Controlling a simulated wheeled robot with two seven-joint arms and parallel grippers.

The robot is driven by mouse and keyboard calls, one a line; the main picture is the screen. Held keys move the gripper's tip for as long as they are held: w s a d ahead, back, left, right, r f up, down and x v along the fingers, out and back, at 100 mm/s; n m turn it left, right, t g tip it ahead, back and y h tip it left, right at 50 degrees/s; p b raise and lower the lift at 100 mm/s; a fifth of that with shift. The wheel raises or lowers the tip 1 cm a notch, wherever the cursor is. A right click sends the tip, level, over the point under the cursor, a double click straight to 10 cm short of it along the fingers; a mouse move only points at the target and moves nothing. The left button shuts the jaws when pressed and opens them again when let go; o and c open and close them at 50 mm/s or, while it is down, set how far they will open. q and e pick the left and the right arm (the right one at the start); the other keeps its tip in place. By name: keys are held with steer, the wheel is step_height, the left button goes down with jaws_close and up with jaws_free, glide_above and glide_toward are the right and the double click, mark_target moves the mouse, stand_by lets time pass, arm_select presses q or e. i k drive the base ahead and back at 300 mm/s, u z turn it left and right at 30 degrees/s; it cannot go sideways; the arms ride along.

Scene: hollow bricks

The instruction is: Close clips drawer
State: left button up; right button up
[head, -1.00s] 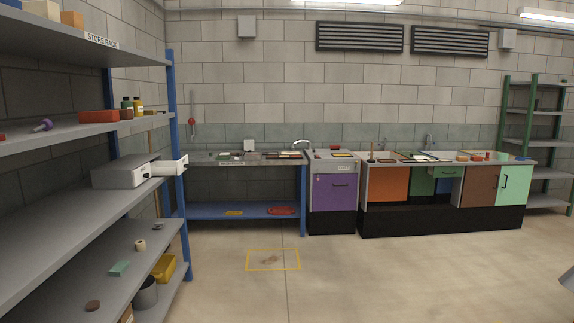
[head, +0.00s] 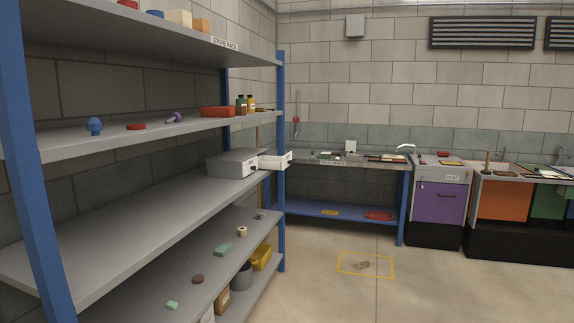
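A grey drawer box (head: 232,162) sits on the middle shelf of the store rack, near the rack's far end. Its white drawer (head: 275,161) sticks out toward the right, so it stands open. Any label on it is too small to read, so I cannot tell whether it is the clips drawer. Neither of my grippers shows in the head view.
The rack's grey shelf (head: 130,222) and blue posts (head: 281,150) fill the left side. A steel bench (head: 315,162) stands beyond it, with a purple cabinet (head: 438,192) and an orange-fronted counter (head: 503,200) farther right. The floor (head: 340,298) in front is clear, with a yellow marked square (head: 365,265).

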mark_target(274, 160)
steer(key=z, duration=0.35)
steer(key=i, duration=1.2)
steer(key=z, duration=0.35)
steer(key=i, duration=2.7)
steer(key=u, duration=0.7)
